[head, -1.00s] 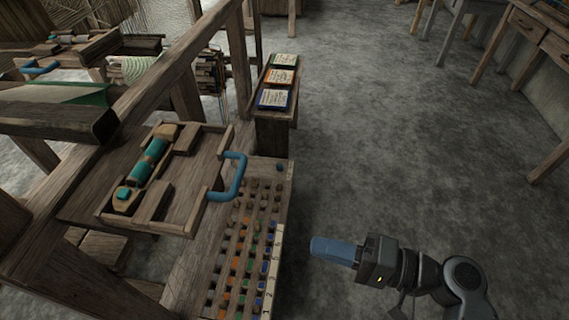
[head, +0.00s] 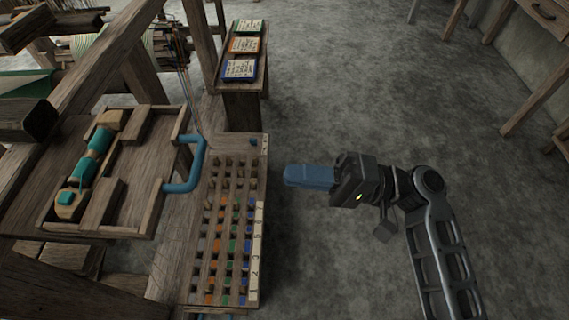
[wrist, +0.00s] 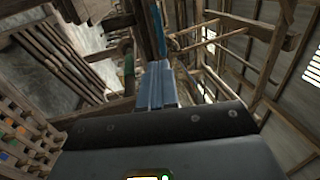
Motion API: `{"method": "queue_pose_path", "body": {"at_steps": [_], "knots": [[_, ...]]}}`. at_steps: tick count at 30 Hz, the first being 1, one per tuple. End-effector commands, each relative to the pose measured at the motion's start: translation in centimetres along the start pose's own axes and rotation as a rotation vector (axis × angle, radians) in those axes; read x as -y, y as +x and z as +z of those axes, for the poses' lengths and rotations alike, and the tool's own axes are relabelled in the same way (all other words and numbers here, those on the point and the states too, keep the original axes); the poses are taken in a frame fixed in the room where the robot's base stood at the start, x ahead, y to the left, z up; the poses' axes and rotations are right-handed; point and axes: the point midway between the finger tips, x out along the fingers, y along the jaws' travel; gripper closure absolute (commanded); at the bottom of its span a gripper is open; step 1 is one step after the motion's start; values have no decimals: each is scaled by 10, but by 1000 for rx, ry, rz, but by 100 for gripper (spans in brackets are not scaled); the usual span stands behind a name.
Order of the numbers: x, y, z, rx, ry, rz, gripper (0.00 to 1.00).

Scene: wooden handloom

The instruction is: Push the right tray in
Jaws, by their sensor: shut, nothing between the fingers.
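The right tray (head: 143,157) is a wooden tray with a blue U-shaped handle (head: 198,166) on its right side. It sticks out from the loom frame and holds a shuttle (head: 91,167) with teal thread. My gripper (head: 288,176) has blue fingers and is shut and empty. It is to the right of the handle, apart from it, past the peg board. In the wrist view the shut fingers (wrist: 157,84) point ahead, toward wooden beams, with a blue strip beyond that may be the handle.
A peg board (head: 222,235) with several coloured pegs and a numbered strip lies between the tray and my gripper. A narrow stand (head: 243,92) with three cards is behind it. Bare grey floor (head: 380,90) lies to the right.

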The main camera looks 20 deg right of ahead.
Motion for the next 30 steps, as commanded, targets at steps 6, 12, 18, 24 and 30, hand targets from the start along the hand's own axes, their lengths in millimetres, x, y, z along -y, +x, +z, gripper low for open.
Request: {"method": "queue_pose_path", "body": {"at_steps": [6,12,18,24,30], "knots": [[2,44,1,5,1,0,100],[2,82,1,5,0,0,100],[1,110,0,2,0,0,100],[0,120,0,0,0,0,100],[0,121,0,0,0,0,100]]}}
